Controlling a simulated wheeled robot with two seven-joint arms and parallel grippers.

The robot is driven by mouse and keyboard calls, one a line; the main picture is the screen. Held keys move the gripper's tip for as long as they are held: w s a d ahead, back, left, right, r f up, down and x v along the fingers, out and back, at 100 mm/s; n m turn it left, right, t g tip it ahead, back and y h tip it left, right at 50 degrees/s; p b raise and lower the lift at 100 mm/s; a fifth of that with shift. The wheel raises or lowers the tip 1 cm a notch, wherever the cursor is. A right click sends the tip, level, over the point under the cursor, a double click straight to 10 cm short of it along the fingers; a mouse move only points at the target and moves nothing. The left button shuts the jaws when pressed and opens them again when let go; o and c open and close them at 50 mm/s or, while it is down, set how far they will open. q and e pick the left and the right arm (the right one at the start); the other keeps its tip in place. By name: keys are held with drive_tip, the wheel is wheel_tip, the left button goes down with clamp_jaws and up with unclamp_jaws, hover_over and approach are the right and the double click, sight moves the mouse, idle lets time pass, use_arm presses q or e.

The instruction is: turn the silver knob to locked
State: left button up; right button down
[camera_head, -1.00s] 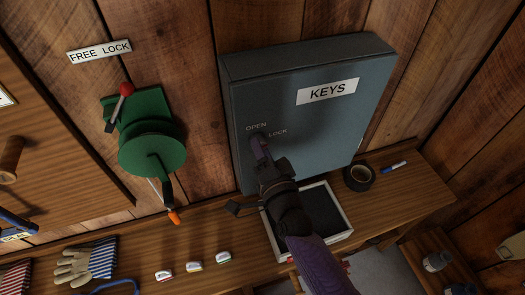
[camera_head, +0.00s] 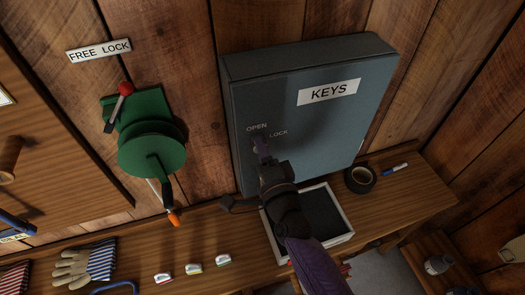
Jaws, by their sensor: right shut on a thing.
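A blue-grey key box (camera_head: 305,110) with a KEYS label stands against the plank wall, above the bench. The words OPEN (camera_head: 257,127) and LOCK (camera_head: 278,133) are on its lower left front. My right gripper (camera_head: 261,147) is at that spot, just below the words, with its jaws shut on the silver knob. The knob itself is hidden by the jaws, so I cannot tell which word it points to. My left gripper is not in view.
A green winch (camera_head: 150,155) with a red-knobbed lever hangs on the wall to the left. A framed dark tray (camera_head: 345,232), black tape (camera_head: 360,179) and a blue marker (camera_head: 395,169) lie on the bench. Striped gloves (camera_head: 88,263) and small labelled blocks (camera_head: 193,269) lie at the front left.

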drive_tip(key=shift+c, duration=1)
unclamp_jaws()
drive_tip(key=v, duration=1)
